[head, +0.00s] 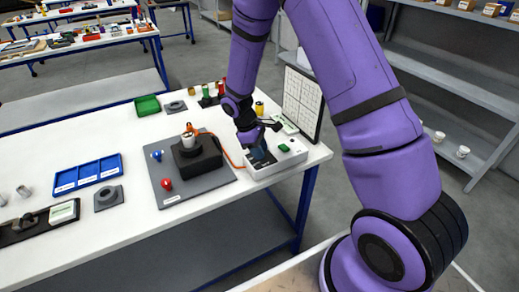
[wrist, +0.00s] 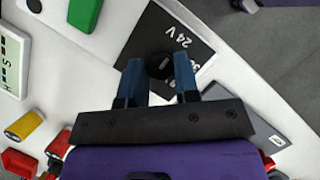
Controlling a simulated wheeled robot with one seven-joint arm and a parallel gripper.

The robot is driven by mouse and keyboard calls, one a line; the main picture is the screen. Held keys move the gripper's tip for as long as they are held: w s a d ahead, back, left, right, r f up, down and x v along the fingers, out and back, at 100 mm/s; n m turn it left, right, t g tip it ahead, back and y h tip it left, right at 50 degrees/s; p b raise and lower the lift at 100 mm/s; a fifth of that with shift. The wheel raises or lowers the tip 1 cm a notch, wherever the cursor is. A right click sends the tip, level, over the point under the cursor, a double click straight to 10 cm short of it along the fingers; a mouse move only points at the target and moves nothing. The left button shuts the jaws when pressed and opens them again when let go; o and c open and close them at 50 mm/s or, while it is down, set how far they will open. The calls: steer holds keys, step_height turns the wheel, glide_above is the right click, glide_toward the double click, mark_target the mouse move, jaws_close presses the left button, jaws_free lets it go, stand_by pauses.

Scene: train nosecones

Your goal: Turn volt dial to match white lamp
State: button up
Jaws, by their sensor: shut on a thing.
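The volt dial (wrist: 158,67) is a small black knob on a black plate marked "24 V" (wrist: 182,32) in the wrist view. My gripper (wrist: 159,73) has its two blue fingers on either side of the knob, shut on it. In the head view my gripper (head: 260,153) is at the white box (head: 291,161), and the arm hides the dial. The dial's full scale is partly covered by my fingers.
A green button (head: 284,148) is on the box beside my gripper. An orange cable (head: 226,154) runs between block and box. Blue (head: 157,155) and red (head: 166,185) pieces stand on the grey mat (head: 178,197). An upright gridded board (head: 302,103) stands behind the box.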

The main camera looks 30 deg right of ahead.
steer(key=m+y, duration=0.1)
steer(key=m, duration=0.1)
steer(key=m+g+y, duration=0.1)
steer(key=m, duration=0.2)
steer(key=shift+w+d+m, duration=0.1)
steer(key=shift+d+m, duration=0.05)
steer(key=shift+m, duration=0.15)
steer(key=m+y, duration=0.1)
steer(key=m, duration=0.2)
steer(key=m+y, duration=0.1)
steer(key=m, duration=0.1)
steer(key=shift+d+m, duration=0.15)
steer(key=shift+m, duration=0.55)
steer(key=o, duration=0.9)
steer(key=v, duration=1)
steer(key=shift+w+d+r, duration=0.2)
steer(key=shift+w+r, duration=0.05)
steer(key=shift+r, duration=0.1)
